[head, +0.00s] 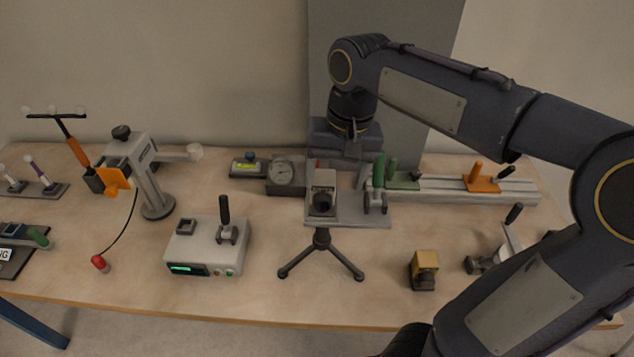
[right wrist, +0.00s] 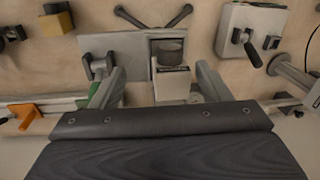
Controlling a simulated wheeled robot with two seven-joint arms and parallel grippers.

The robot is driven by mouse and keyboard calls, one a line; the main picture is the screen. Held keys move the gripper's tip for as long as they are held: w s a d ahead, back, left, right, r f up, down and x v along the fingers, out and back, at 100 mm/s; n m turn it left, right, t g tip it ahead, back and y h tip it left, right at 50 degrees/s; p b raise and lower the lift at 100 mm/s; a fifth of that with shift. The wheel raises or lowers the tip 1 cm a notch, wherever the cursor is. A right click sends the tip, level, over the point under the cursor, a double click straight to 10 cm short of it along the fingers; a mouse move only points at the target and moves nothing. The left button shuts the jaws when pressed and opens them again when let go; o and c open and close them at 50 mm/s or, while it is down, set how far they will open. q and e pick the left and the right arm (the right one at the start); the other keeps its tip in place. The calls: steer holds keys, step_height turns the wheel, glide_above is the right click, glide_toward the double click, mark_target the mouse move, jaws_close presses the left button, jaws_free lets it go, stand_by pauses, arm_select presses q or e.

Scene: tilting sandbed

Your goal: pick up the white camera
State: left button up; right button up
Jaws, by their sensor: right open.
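The white camera (head: 322,181) is a small pale box with a dark lens, standing on the left part of a grey plate (head: 362,213) on a black tripod. In the right wrist view the camera (right wrist: 172,88) shows between my two fingers, nearer the right one, touching neither as far as I can see. My right gripper (head: 342,160) is open and empty, pointing down behind the camera in the head view; its fingers are mostly hidden there. The open jaws also show in the right wrist view (right wrist: 160,88). My left gripper is out of view.
A black-handled clamp (head: 376,200) stands on the plate right of the camera. A dial gauge (head: 284,174) and a rail with green and orange clamps (head: 447,187) lie behind. A grey control box (head: 207,248) stands left, a yellow block (head: 424,268) right.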

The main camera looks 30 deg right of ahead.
mark_target(323, 179)
steer(key=w, duration=0.1)
steer(key=w+r, duration=0.1)
steer(key=w+a+h, duration=0.1)
steer(key=shift+w+r+m+g, duration=0.1)
steer(key=shift+r+m+g, duration=0.2)
steer(key=shift+g, duration=0.1)
steer(key=shift+w+f, duration=0.15)
steer(key=shift+f, duration=0.05)
steer(key=f, duration=0.7)
steer(key=shift+d+f, duration=0.1)
steer(key=shift+d, duration=0.15)
steer(key=c, duration=1.2)
steer(key=shift+c, duration=0.8)
